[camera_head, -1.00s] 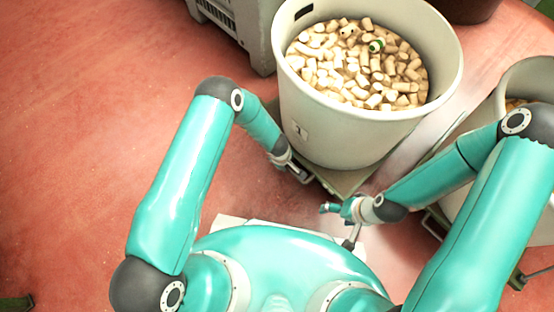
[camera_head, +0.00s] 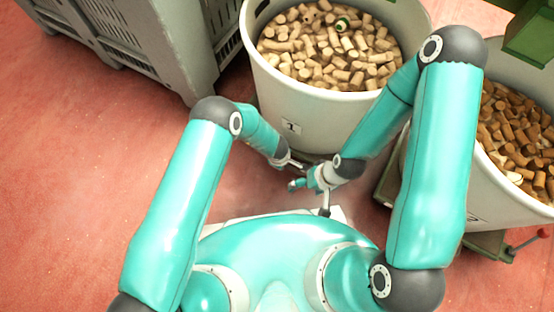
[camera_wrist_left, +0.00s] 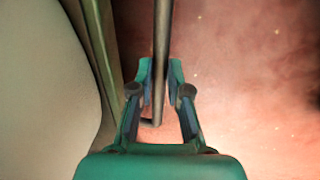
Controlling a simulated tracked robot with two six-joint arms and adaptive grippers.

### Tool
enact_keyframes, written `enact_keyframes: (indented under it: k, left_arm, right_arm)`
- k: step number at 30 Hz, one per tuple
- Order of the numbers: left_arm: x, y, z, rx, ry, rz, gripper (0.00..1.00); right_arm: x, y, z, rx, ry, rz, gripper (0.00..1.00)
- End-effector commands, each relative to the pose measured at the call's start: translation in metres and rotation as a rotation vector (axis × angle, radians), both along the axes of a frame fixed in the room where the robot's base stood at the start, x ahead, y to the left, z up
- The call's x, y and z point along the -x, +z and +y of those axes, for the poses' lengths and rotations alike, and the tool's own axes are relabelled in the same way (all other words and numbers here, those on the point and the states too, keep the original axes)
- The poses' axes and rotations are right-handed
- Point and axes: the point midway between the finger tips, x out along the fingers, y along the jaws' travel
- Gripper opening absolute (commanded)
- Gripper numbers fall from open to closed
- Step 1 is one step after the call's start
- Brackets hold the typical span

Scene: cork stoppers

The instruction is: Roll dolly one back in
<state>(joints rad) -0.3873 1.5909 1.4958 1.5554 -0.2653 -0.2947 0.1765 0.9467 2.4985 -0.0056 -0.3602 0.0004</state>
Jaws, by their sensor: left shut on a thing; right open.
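A tall pale bin marked 1 (camera_head: 290,127), full of light corks with one green-banded piece among them, stands ahead of me. Its dolly is almost wholly hidden in the head view; a green edge beside the bin's pale wall (camera_wrist_left: 40,90) shows in the left wrist view (camera_wrist_left: 100,65). My left gripper (camera_head: 297,164) is low at the bin's near side. In the left wrist view, its fingers (camera_wrist_left: 160,95) are closed about a dark metal bar (camera_wrist_left: 162,40). My right gripper (camera_head: 297,185) is open, close beside the left one and near the bin's foot.
A grey slatted crate (camera_head: 150,55) stands close to the bin's left. A second bin (camera_head: 480,195) with browner corks stands at right on a green dolly (camera_head: 485,243) with a red-tipped lever (camera_head: 530,240). A green structure (camera_head: 530,35) is at upper right. The red floor at left is clear.

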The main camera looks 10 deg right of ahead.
Motion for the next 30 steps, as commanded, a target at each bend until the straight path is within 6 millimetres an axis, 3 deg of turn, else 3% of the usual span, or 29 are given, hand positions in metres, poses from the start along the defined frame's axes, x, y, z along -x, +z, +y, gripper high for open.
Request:
enact_keyframes:
  k: [11, 12, 17, 26, 30]
  left_arm:
    - [-0.0022, 0.0006, -0.0051, 0.003, -0.006, -0.008, 0.00]
    - [-0.0023, 0.0006, -0.0052, 0.003, -0.006, -0.008, 0.18]
    - [-0.0022, 0.0006, -0.0045, 0.003, -0.005, -0.007, 0.41]
    - [-0.0010, 0.0011, -0.0012, -0.001, 0.000, -0.004, 0.41]
    - [-0.0002, 0.0101, 0.0003, 0.000, 0.001, -0.004, 0.41]
  right_arm:
    - [0.0003, -0.0004, 0.0000, 0.000, 0.000, 0.001, 0.78]
    - [0.0003, -0.0005, 0.0000, 0.000, 0.000, 0.001, 0.78]
    - [0.0002, -0.0005, 0.0000, 0.000, 0.000, 0.000, 0.78]
    - [0.0001, 0.0002, 0.0000, 0.000, 0.000, 0.000, 0.78]
    - [0.0001, 0.0004, 0.0000, 0.000, 0.000, 0.000, 0.78]
